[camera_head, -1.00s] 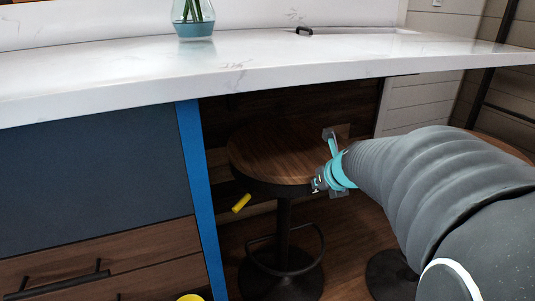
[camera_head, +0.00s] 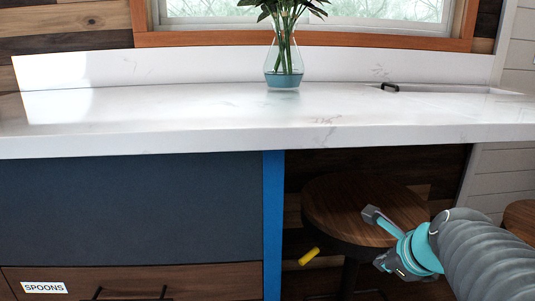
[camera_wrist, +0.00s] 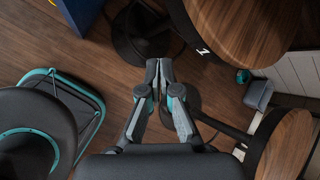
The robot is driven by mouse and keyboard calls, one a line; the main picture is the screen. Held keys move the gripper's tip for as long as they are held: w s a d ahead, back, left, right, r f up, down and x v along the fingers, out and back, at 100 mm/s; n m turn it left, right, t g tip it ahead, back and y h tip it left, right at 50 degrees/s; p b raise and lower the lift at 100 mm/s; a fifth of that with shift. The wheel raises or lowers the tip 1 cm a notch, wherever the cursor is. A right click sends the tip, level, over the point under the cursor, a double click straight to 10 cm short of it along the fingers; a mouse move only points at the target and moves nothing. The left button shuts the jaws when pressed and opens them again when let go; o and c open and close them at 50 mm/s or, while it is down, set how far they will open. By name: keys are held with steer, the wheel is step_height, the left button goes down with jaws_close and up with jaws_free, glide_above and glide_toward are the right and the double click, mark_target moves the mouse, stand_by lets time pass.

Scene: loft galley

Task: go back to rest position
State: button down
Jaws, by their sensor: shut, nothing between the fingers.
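My gripper (camera_head: 383,263) is at the lower right of the head view, in front of the wooden stool seat under the counter. In the wrist view my gripper (camera_wrist: 159,66) points down over the wood floor. Its two fingers are together with nothing between them. My grey ribbed arm comes in from the right of the head view.
A round wooden stool (camera_head: 345,205) stands under the white counter (camera_head: 200,115), with another stool (camera_wrist: 285,145) to its right. A glass vase (camera_head: 283,65) stands on the counter. A small yellow piece (camera_head: 308,256) is left of my gripper. A drawer (camera_head: 200,280) labelled SPOONS is lower left.

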steer(key=s+a+f+n+g, duration=0.1)
steer(key=s+a+n, duration=0.3)
steer(key=n, duration=0.9)
steer(key=s+a+f+n+g, duration=0.1)
steer(key=s+a+f+n, duration=0.2)
steer(key=s+n, duration=0.4)
steer(key=shift+s+a+n, duration=0.25)
steer(key=shift+a+n, duration=0.25)
steer(key=shift+n, duration=2.8)
